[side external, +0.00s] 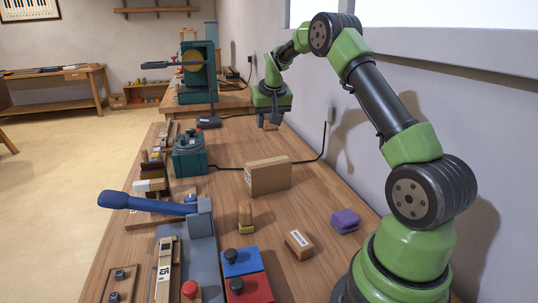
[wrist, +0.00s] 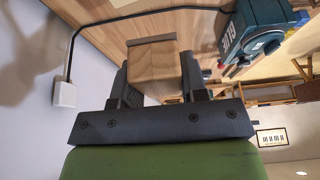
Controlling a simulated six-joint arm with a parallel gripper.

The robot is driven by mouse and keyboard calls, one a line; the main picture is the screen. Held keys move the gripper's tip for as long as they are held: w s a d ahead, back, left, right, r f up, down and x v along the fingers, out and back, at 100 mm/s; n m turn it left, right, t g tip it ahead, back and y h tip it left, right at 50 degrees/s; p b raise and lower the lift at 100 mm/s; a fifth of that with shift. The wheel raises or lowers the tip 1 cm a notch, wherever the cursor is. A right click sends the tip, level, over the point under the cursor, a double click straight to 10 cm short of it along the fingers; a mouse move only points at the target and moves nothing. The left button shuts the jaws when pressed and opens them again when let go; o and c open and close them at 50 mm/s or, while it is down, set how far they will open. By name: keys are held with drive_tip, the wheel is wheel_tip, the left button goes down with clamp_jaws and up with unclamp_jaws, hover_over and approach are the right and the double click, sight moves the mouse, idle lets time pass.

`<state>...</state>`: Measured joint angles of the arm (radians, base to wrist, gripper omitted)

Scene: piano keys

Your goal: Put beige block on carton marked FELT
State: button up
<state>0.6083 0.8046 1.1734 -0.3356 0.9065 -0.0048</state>
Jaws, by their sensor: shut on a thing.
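My gripper (side external: 271,108) is in the air over the far part of the bench, near the wall. It is shut on a beige-brown wooden block (wrist: 153,60), which sits between its two fingers in the wrist view. In the side view only a small part of the block (side external: 271,124) shows below the gripper. A large tan carton (side external: 270,176) stands on the bench nearer the camera, apart from the gripper. A smaller tan carton (side external: 299,244) with a white label lies at the front right. I cannot read FELT on either carton.
A teal box with knobs (side external: 190,155) stands left of the large carton; a black cable runs behind it to the wall. A blue-handled lever (side external: 150,203), a small tan block (side external: 245,212), purple pieces (side external: 345,220) and blue and red boxes (side external: 242,263) occupy the front.

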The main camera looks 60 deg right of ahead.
sight(268, 159)
drive_tip(key=shift+w+d+f, duration=0.15)
drive_tip(key=shift+w+d, duration=0.1)
wheel_tip(268, 159, down, 10)
drive_tip(key=shift+d+r, duration=0.1)
drive_tip(key=shift+r, duration=0.05)
idle(0.3)
drive_tip(key=shift+f, duration=0.3)
drive_tip(key=o, duration=0.8)
drive_tip(key=shift+o, duration=0.9)
drive_tip(key=shift+f, duration=0.1)
